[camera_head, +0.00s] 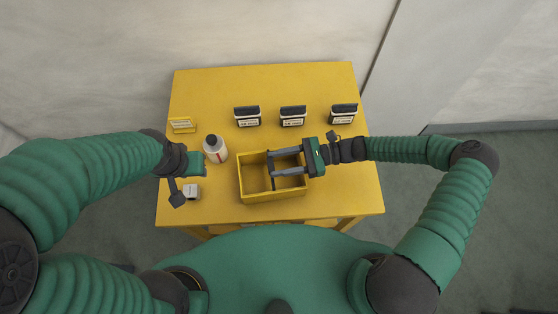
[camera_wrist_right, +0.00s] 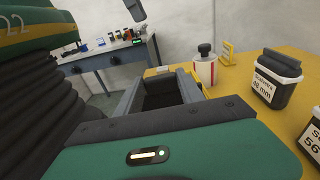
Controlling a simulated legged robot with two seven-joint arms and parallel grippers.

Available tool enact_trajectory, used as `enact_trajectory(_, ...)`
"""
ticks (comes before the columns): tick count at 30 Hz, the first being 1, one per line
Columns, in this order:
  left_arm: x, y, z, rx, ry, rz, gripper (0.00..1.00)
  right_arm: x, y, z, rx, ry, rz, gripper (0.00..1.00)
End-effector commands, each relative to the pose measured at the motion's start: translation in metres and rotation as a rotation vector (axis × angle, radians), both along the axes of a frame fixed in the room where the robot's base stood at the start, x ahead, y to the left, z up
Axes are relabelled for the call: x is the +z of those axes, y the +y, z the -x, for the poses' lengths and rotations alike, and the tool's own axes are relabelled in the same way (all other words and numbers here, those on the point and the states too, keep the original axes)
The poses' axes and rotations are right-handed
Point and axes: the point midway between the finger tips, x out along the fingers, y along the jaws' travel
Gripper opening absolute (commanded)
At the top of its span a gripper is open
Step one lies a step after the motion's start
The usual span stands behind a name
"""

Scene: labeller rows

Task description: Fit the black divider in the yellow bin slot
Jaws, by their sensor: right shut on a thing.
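The open yellow bin (camera_head: 272,197) stands near the front middle of the table. My right gripper (camera_head: 271,163) reaches over it from the right, its two grey fingers above the bin's inside. It is shut on the black divider (camera_wrist_right: 162,100), a dark piece between the fingers in the right wrist view. The head view shows only a thin dark edge at the fingertips, so I cannot tell whether the divider sits in a slot. My left gripper (camera_head: 190,165) hangs over the table's left side, apart from the bin; its jaw opening is unclear.
Three black containers with white labels (camera_head: 247,117) (camera_head: 292,117) (camera_head: 343,115) stand along the back of the yellow table (camera_head: 220,85). A white bottle with a dark cap (camera_head: 215,150) is left of the bin. A yellow sign (camera_head: 182,125) and a small white box (camera_head: 191,191) are farther left.

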Motion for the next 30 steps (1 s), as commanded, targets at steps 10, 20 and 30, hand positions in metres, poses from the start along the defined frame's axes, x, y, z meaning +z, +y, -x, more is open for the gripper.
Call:
enact_trajectory(10,-0.008,0.0,0.0,0.0,0.0,0.0,0.36,-0.01,0.0,0.0,0.001,0.0,0.0,0.03)
enact_trajectory(20,-0.014,0.0,0.0,0.0,0.0,0.0,0.36,-0.018,0.0,0.0,0.0,0.0,0.0,0.03)
enact_trajectory(30,-0.02,0.0,0.0,0.0,0.0,0.0,0.36,-0.026,0.0,0.0,0.0,0.0,-0.001,0.03)
